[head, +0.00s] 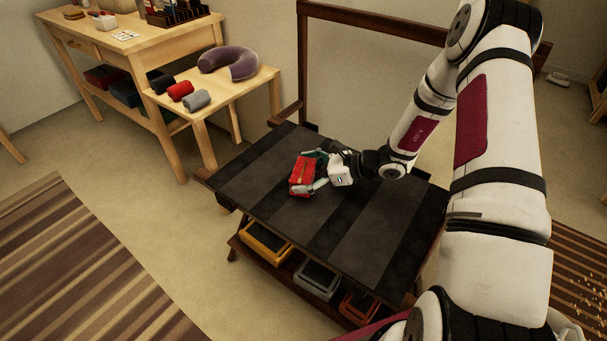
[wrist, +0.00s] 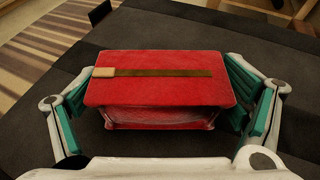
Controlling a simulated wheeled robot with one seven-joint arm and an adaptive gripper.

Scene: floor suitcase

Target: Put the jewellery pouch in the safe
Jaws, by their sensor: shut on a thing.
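The red jewellery pouch (head: 302,177) is at the dark striped top of the luggage bench (head: 345,225), towards its back left part. In the wrist view the pouch (wrist: 158,85) is boxy, with a brown strip and a pale tab across its top. My gripper (head: 309,174) has its green-padded fingers on either side of the pouch, shut on it. I cannot tell whether the pouch rests on the bench or is slightly above it. I do not make out a safe in either view.
Yellow (head: 265,243), grey (head: 317,279) and orange (head: 360,307) trays sit on the shelf under the bench. A low wooden table (head: 260,82) at the back left holds a purple neck pillow (head: 230,62) and rolled cloths (head: 180,91). The bench's right part is clear.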

